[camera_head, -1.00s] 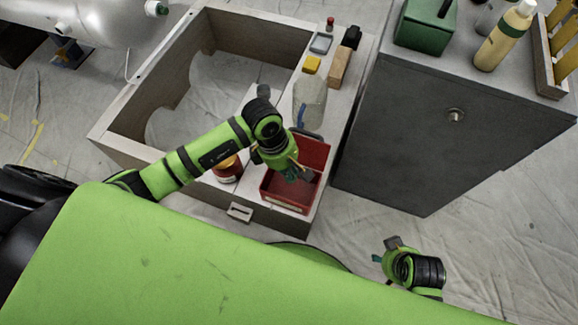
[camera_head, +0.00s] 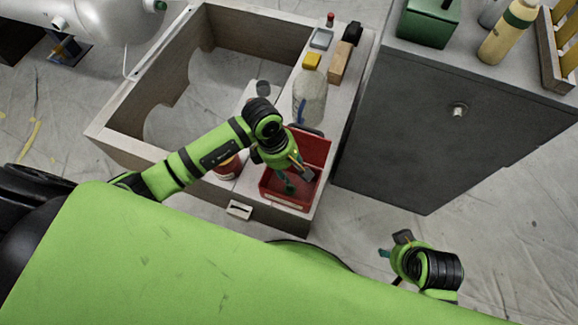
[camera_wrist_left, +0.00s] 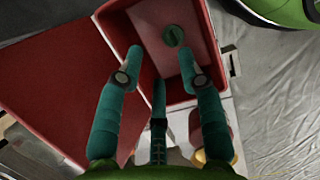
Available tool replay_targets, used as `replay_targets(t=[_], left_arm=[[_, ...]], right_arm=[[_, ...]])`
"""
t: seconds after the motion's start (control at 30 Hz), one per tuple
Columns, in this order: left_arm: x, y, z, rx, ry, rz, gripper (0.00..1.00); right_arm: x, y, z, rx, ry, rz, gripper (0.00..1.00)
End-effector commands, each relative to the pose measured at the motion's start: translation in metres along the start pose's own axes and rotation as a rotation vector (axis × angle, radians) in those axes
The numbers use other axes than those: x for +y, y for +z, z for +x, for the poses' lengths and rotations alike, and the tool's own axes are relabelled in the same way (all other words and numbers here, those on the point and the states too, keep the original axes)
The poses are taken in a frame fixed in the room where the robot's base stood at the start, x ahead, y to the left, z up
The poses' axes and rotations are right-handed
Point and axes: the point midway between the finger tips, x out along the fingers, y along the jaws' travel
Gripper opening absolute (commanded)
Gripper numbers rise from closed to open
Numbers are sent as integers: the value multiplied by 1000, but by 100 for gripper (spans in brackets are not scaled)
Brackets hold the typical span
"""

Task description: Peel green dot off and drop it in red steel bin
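The red steel bin (camera_head: 317,150) stands at the front right of the wooden box; its walls and floor also show in the wrist view (camera_wrist_left: 203,28). A round green dot (camera_wrist_left: 173,36) shows against the bin's floor in the wrist view, apart from my fingers. It looks like it lies there, but I cannot be sure of contact. My left gripper (camera_head: 290,186) is over the bin, its teal fingers pointing down; in the wrist view its fingers (camera_wrist_left: 161,62) are spread with nothing between them. My right gripper (camera_head: 392,247) is out over the floor at the lower right, its fingers mostly hidden.
A red jar (camera_head: 229,168) stands left of the bin. A clear bottle (camera_head: 309,98), a yellow block (camera_head: 312,60) and a wooden block (camera_head: 340,64) sit behind it on the ledge. A grey cabinet (camera_head: 430,130) stands close on the right. The sheeted floor at the lower right is open.

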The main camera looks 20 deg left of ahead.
Motion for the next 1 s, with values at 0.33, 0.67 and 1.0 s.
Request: replay_targets(t=[0.33,0.67,1.0], left_arm=[[1,0,-11,1,3,1,38],[2,-1,-78,2,5,3,38],[0,0,-119,0,1,0,38]], right_arm=[[0,1,1,-2,-1,-1,55],[0,0,1,-1,-1,-1,55],[0,0,0,-1,-1,-1,55]])
